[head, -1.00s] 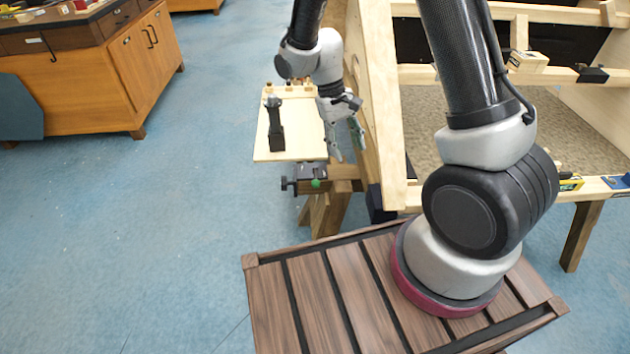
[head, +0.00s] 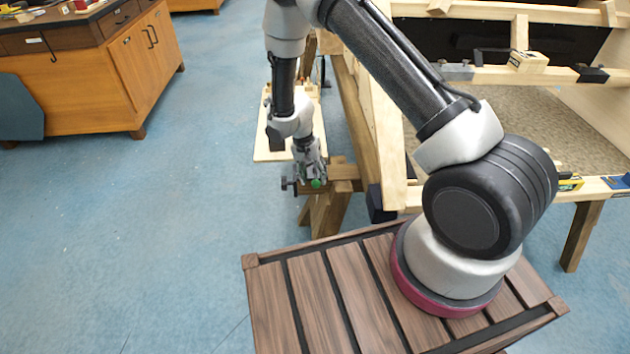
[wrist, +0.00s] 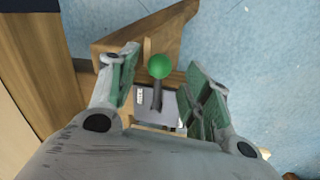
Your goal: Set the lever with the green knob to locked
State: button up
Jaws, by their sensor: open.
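The lever's green knob (wrist: 159,66) is a round ball on a dark stem (wrist: 157,97) that rises from a grey base plate (wrist: 150,103) in the wrist view. In the head view the green knob (head: 316,184) shows just below my gripper (head: 308,176). In the wrist view my gripper (wrist: 166,92) is open, with one green-padded finger on each side of the lever. The knob and stem lie between the fingers, and I see gaps on both sides. Part of the lever's base is hidden behind my gripper in the head view.
The lever's base sits on a wooden stand (head: 328,213) beside the wooden frame (head: 389,130). A pale board (head: 264,145) lies behind my gripper. A wooden cabinet (head: 130,70) stands at the far left. The blue floor (head: 170,230) between is clear.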

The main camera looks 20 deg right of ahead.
jog(key=shift+s+d+f, duration=0.1)
jog(key=shift+d+f, duration=0.05)
jog(key=shift+f, duration=0.55)
jog(key=shift+s+d+f, duration=0.1)
jog(key=shift+f, duration=0.6)
grip_shut()
